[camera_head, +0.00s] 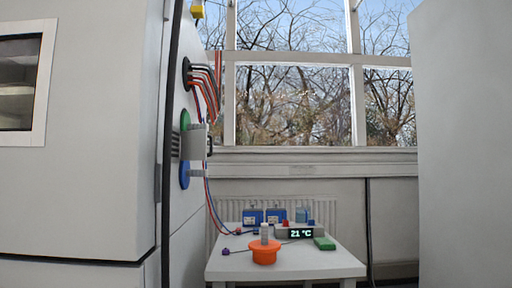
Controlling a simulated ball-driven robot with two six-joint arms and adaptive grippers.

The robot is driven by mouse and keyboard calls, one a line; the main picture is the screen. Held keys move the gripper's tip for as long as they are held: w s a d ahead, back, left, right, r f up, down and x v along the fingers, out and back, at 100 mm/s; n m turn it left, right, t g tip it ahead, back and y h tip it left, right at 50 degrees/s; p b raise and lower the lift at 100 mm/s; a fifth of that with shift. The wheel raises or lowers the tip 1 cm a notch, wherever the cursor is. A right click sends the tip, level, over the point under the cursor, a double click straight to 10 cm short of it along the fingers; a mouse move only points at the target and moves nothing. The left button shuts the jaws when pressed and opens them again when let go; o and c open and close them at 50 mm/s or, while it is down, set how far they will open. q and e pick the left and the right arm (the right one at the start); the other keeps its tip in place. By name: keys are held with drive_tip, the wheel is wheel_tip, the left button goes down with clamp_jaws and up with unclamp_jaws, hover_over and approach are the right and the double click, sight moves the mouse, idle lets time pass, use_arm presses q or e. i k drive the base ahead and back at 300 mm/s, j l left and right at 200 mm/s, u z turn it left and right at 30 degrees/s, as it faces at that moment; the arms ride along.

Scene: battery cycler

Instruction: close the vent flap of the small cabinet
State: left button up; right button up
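A pale grey cabinet (90,190) with a small dark window fills the left of the head view. On its right side face, seen at a steep angle, a small grey flap-like part (193,142) stands out from the wall, with dark slats beside it and a dark handle-like piece at its right edge. It looks like the vent flap, standing off the wall, but its exact angle is hard to tell. Neither of my grippers is in view.
Red and black cables (205,82) hang from a port above the flap, close to it. A pale panel (465,150) blocks the right.

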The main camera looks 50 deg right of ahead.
sight(194, 143)
drive_tip(key=z, duration=1.2)
